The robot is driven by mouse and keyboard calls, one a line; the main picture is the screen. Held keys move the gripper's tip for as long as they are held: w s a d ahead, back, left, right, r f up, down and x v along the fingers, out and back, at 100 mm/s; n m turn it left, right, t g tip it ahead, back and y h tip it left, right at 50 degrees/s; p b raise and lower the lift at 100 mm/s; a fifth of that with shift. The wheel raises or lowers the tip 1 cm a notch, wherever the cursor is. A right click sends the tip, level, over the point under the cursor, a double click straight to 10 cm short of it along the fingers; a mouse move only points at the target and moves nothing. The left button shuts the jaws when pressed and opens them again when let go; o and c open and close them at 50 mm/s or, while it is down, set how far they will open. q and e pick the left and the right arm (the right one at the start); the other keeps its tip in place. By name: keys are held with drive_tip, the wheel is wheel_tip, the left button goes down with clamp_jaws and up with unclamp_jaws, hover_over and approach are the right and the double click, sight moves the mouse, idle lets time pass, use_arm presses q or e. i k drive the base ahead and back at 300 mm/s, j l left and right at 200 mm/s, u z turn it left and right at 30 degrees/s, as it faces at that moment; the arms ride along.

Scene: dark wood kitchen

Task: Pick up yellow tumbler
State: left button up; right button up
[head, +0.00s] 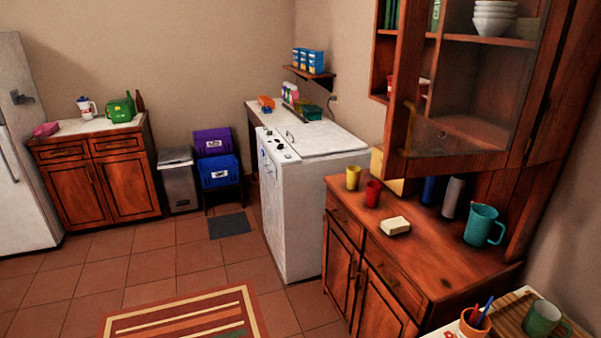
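The yellow tumbler (353,177) stands upright on the wooden sideboard top (435,258), near its far left corner. A red tumbler (373,193) stands just in front of it and to the right, close beside it. Neither of my grippers shows in the head view, so nothing is seen near the tumbler.
A butter-coloured block (396,226), a teal jug (482,225) and a grey canister (453,197) share the sideboard top. An upper cabinet with a glass door (470,90) overhangs it. A white washer (300,190) stands behind. The tiled floor (180,265) is open, with a striped rug (185,318).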

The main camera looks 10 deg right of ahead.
sight(353, 178)
drive_tip(key=i+j, duration=0.25)
drive_tip(key=i, duration=0.25)
drive_tip(key=i+j, duration=0.2)
drive_tip(key=i, duration=0.3)
drive_tip(key=i+j+u, duration=0.1)
drive_tip(key=i+j, duration=0.15)
drive_tip(key=i, duration=0.25)
